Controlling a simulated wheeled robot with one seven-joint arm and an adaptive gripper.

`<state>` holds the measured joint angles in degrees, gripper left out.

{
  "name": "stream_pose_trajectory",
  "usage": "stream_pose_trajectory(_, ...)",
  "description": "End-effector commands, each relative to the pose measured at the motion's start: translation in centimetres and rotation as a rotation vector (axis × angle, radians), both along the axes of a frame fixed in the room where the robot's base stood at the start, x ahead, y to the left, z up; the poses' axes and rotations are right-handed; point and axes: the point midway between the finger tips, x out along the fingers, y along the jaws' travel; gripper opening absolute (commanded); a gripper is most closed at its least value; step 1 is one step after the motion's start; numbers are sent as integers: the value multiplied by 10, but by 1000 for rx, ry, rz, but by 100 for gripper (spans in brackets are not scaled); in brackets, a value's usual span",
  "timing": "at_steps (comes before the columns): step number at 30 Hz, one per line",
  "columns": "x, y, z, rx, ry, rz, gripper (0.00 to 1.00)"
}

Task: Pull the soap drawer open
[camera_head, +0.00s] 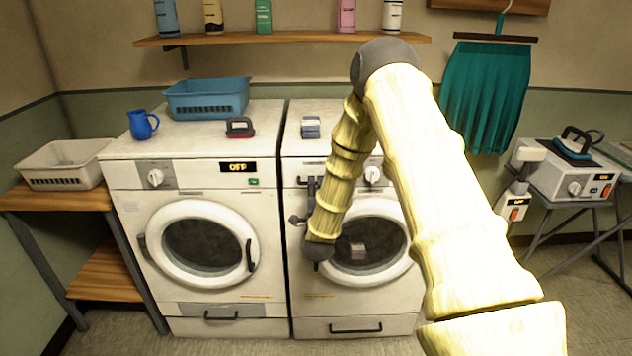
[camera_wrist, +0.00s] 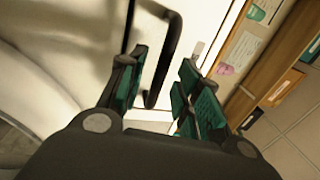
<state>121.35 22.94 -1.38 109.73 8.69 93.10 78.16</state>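The soap drawer (camera_head: 295,170) is in the upper left of the right-hand washer (camera_head: 332,303); my arm hides much of it. Its dark bar handle (camera_wrist: 170,50) shows clearly in the wrist view against the white front (camera_wrist: 205,22). My gripper (camera_wrist: 165,85) is open, with one green-padded finger on each side of the handle's near end. A gap shows between the handle and the right finger; I cannot tell whether the left finger touches it. In the head view my gripper (camera_head: 311,188) is at the drawer, partly hidden. I see no clear gap around the drawer.
The washer's dial (camera_head: 373,174) and round door (camera_head: 395,235) lie right of and below my gripper. A small box (camera_head: 311,127) stands on top. The left washer (camera_head: 130,215) stands close alongside. A shelf with bottles (camera_head: 280,38) hangs above. Floor shows in front.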

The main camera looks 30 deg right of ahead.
Motion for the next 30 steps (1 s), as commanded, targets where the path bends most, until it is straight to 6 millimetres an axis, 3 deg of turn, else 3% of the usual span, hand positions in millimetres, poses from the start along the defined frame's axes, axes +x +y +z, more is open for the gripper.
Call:
stream_pose_trajectory(6,16,-9,4,-1,1,1,34)
stream_pose_trajectory(17,19,-11,4,0,0,0,34)
stream_pose_trajectory(23,19,-11,4,0,0,0,0)
stream_pose_trajectory(30,19,-10,3,0,0,1,0)
